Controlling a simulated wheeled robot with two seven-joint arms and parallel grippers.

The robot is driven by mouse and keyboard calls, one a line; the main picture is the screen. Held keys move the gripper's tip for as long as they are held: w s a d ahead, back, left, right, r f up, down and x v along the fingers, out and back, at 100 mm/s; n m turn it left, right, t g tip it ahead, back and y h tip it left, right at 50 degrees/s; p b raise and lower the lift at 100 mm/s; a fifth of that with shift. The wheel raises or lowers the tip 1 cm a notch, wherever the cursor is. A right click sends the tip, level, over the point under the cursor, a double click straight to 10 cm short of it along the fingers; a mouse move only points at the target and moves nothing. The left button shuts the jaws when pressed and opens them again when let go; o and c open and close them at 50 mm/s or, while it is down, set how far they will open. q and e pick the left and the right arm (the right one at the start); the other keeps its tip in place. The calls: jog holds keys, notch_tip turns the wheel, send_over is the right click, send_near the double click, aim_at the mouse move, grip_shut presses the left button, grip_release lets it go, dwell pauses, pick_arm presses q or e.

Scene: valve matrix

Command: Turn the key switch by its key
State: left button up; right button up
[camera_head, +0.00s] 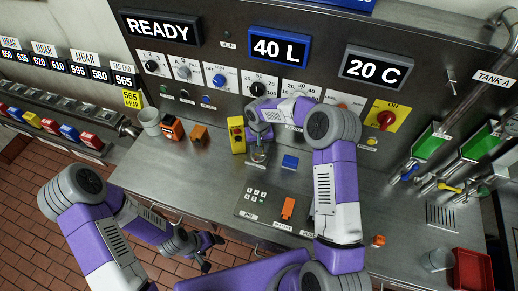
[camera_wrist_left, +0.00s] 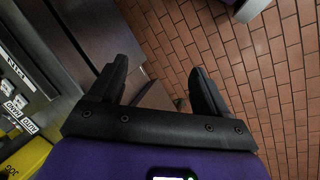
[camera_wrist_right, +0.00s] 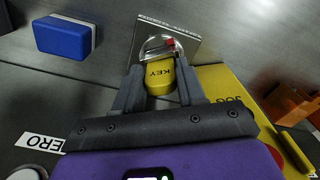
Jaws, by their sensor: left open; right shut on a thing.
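The yellow key (camera_wrist_right: 159,78), marked KEY, sits in the round metal key switch (camera_wrist_right: 160,45) on a square metal plate in the right wrist view. My right gripper (camera_wrist_right: 158,88) has its fingers on both sides of the key and is shut on it. In the head view the key switch (camera_head: 258,157) stands on the steel counter, with my right gripper (camera_head: 258,143) above it, and the key is mostly hidden. My left gripper (camera_head: 208,252) is open and empty, low in front of the counter. The left wrist view (camera_wrist_left: 160,78) shows its fingers apart over the floor.
A yellow pendant box (camera_head: 237,135) stands just left of the switch. A blue block (camera_head: 290,162) lies to its right. An orange switch cover (camera_head: 288,208) and a button plate are nearer the front. A red bin (camera_head: 472,270) is at the right. The counter's left front is clear.

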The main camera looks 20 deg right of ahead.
jog(key=shift+d+m, duration=0.2)
jog(key=shift+m, duration=0.5)
jog(key=shift+b, duration=0.3)
jog(key=m+b, duration=0.1)
jog(key=m, duration=0.1)
jog(key=shift+f+m+b, duration=0.1)
jog(key=shift+m+b, duration=0.2)
jog(key=shift+b, duration=0.1)
jog(key=shift+m+b, duration=0.3)
jog(key=shift+m, duration=0.6)
jog(key=o, duration=1.1)
